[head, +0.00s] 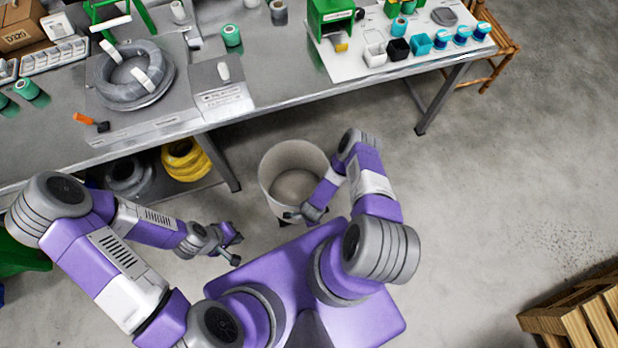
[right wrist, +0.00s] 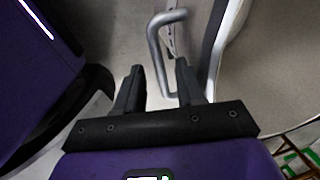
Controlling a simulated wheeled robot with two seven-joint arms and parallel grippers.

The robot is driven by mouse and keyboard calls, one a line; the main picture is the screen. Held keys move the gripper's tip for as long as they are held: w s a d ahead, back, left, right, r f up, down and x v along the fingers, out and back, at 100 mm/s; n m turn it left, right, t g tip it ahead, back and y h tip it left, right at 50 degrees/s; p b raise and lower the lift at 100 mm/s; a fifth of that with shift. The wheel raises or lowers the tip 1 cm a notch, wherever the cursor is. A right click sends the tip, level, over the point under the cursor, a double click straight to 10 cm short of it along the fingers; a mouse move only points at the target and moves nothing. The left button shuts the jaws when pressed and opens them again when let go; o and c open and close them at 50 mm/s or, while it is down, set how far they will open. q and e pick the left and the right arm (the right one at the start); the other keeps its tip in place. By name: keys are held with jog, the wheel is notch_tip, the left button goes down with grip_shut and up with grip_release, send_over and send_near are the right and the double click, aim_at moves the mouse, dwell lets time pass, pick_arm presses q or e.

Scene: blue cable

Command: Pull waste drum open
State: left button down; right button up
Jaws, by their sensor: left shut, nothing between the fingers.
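The waste drum (head: 293,150) is a round, light grey, open-topped bin on the floor in front of the workbench. In the right wrist view its pale rim and wall (right wrist: 228,50) fill the right side, and a grey bar handle (right wrist: 154,45) stands out from it. My right gripper (head: 292,216) is at the near side of the drum. In the right wrist view the gripper (right wrist: 160,78) is open, its fingertips close to the handle's lower end; I cannot tell whether they touch. My left gripper (head: 236,249) is shut and empty, left of the drum and apart from it.
The workbench (head: 290,97) runs along the back with a cable coil (head: 135,75), spools and small bins on it. Yellow cable (head: 186,160) lies on the shelf below. A wooden pallet (head: 585,320) is at lower right. The floor right of the drum is clear.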

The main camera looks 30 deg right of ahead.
notch_tip(320, 180, up, 8)
jog(key=s+p, duration=0.1)
jog(key=p, duration=0.2)
jog(key=shift+s+f, duration=0.2)
jog(key=shift+f, duration=0.05)
jog(key=shift+a, duration=0.1)
dwell(0.3)
jog(key=a+r+n+y, duration=0.2)
jog(key=a+r+n, duration=0.1)
jog(key=r+n, duration=0.5)
jog(key=s+a+r+n+g+y, duration=0.1)
jog(key=a+r+n+y, duration=0.1)
jog(key=r+n, duration=0.7)
notch_tip(320, 180, up, 7)
jog(key=shift+s+a+f+y, duration=0.2)
jog(key=shift+a+y, duration=0.1)
jog(key=shift+a, duration=0.5)
